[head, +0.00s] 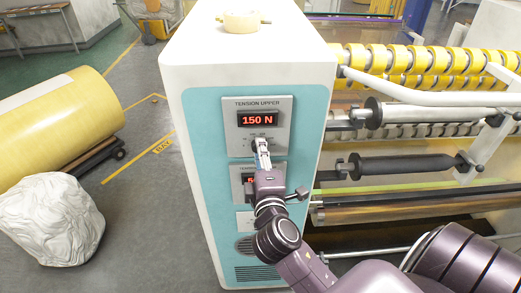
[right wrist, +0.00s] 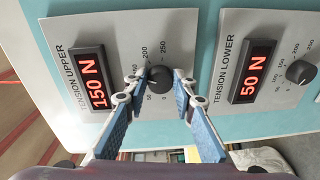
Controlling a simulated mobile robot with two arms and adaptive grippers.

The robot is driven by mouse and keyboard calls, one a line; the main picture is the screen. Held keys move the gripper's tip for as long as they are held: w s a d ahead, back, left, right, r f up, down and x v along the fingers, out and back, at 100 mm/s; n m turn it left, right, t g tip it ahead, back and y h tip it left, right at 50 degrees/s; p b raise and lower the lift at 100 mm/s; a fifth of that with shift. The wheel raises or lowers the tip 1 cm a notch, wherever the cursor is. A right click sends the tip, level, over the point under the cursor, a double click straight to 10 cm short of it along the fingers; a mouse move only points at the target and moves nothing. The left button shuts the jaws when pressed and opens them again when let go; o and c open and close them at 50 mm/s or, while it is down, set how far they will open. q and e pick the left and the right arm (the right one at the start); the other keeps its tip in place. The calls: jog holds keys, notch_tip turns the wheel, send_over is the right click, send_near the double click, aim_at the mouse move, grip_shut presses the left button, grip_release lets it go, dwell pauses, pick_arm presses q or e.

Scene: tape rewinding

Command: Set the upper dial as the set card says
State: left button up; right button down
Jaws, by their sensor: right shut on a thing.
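The upper tension panel (head: 283,106) is on the teal front of the white cabinet, and its red display (head: 258,119) reads 150 N. In the right wrist view the dark upper dial (right wrist: 160,78) sits among scale marks, and the same display (right wrist: 90,82) shows. My right gripper (head: 262,146) is shut on the upper dial, with a blue-padded finger on each side of it. In the head view the gripper hides the dial. My left gripper is not in view. I cannot make out a set card.
The lower tension panel has its own dial (right wrist: 299,72) and a display (right wrist: 255,84) reading 50 N, close beside the right gripper. A tape roll (head: 241,21) lies on the cabinet top. Machine rollers (head: 405,166) stand to the right. A large yellow roll (head: 60,118) lies at left.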

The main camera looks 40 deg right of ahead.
jog(key=c, duration=1.6)
grip_release()
jog(key=v, duration=1.2)
